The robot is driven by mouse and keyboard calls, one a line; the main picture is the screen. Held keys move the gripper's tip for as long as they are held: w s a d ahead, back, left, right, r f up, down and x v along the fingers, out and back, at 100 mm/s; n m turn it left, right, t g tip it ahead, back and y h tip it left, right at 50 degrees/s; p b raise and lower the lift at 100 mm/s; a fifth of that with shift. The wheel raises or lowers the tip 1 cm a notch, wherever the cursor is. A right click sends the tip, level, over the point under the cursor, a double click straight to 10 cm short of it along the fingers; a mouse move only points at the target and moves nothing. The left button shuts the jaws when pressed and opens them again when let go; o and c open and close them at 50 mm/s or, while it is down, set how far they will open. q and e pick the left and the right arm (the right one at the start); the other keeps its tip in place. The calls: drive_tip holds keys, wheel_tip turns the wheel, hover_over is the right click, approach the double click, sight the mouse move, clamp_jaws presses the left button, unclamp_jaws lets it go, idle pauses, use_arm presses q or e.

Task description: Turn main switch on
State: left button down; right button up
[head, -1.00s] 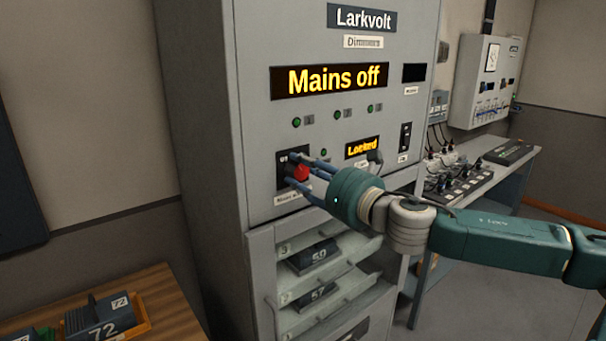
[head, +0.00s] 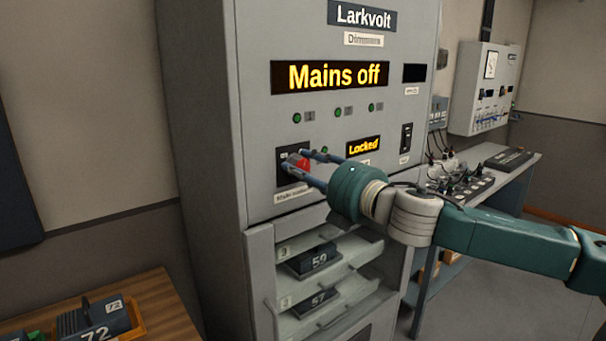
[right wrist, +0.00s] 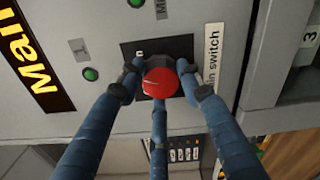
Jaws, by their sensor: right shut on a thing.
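The main switch is a red knob (head: 299,163) on a dark plate (head: 284,178) on the front of the grey Larkvolt dimmer cabinet (head: 258,100). The red knob also shows in the right wrist view (right wrist: 160,82), beside a "main switch" label (right wrist: 213,65). My right gripper (head: 300,165) is at the knob, its blue fingers shut around it; they also show around the knob in the right wrist view (right wrist: 163,88). The display (head: 330,77) reads "Mains off" and a smaller display (head: 364,146) reads "Locked". My left gripper is not in view.
Below the switch is an open bay with numbered modules 59 (head: 318,260) and 57 (head: 315,300). A wooden table (head: 160,300) holds module 72 (head: 95,322) at the lower left. A bench with a fader desk (head: 465,185) stands to the right.

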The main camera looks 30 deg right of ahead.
drive_tip(key=shift+d+r+m+b, duration=0.1)
drive_tip(key=shift+m+b, duration=0.15)
drive_tip(key=shift+m, duration=0.5)
drive_tip(key=shift+d+m+b, duration=0.15)
drive_tip(key=shift+m+b, duration=0.15)
drive_tip(key=shift+m, duration=0.4)
drive_tip(key=shift+d+r+m+b, duration=0.1)
drive_tip(key=shift+m+b, duration=0.15)
drive_tip(key=shift+m, duration=0.5)
drive_tip(key=o, duration=1)
drive_tip(key=shift+o, duration=0.6)
drive_tip(key=shift+d+f, duration=0.1)
drive_tip(key=shift+f, duration=0.15)
drive_tip(key=shift+s, duration=0.15)
drive_tip(key=s, duration=1.1)
drive_tip(key=shift+s+d, duration=0.35)
drive_tip(key=shift+d, duration=0.1)
